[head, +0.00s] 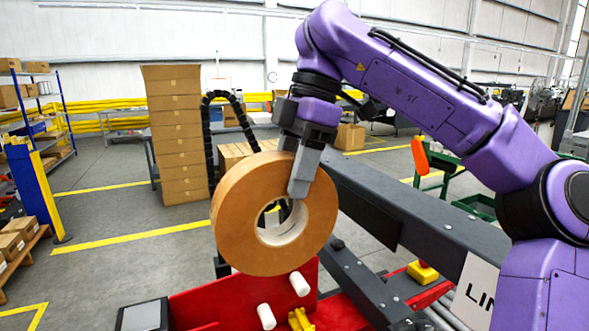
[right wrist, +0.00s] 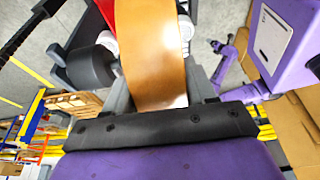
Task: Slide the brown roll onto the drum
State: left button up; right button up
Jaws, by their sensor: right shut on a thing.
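The brown roll (head: 238,226) is a wide tape-like ring with a pale core, held upright with its flat face and open hole toward the head camera. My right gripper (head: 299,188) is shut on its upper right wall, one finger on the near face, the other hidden. In the right wrist view the roll (right wrist: 150,60) shows edge-on between the jaws. A dark grey cylinder (right wrist: 90,68) is close on its left there; I cannot tell whether it is the drum. No drum shows clearly in the head view, and the roll covers what is behind it. My left gripper is out of view.
A red bracket (head: 212,300) with white pegs (head: 299,284) stands below the roll. A dark beam (head: 420,215) runs behind and to the right, under my right arm. Stacked cartons (head: 180,150) stand farther back. Open floor (head: 110,265) lies to the left.

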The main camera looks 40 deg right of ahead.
jog(key=shift+w+d+r+p, duration=0.15)
jog(key=shift+w+p, duration=0.3)
jog(key=shift+w, duration=0.55)
jog(key=shift+p, duration=0.3)
jog(key=shift+w, duration=0.15)
jog(key=w+p, duration=0.1)
jog(key=w, duration=0.1)
jog(key=w+d+p, duration=0.1)
jog(key=p, duration=0.1)
jog(key=shift+w, duration=0.35)
dwell(0.5)
jog(key=shift+p, duration=0.3)
dwell(0.4)
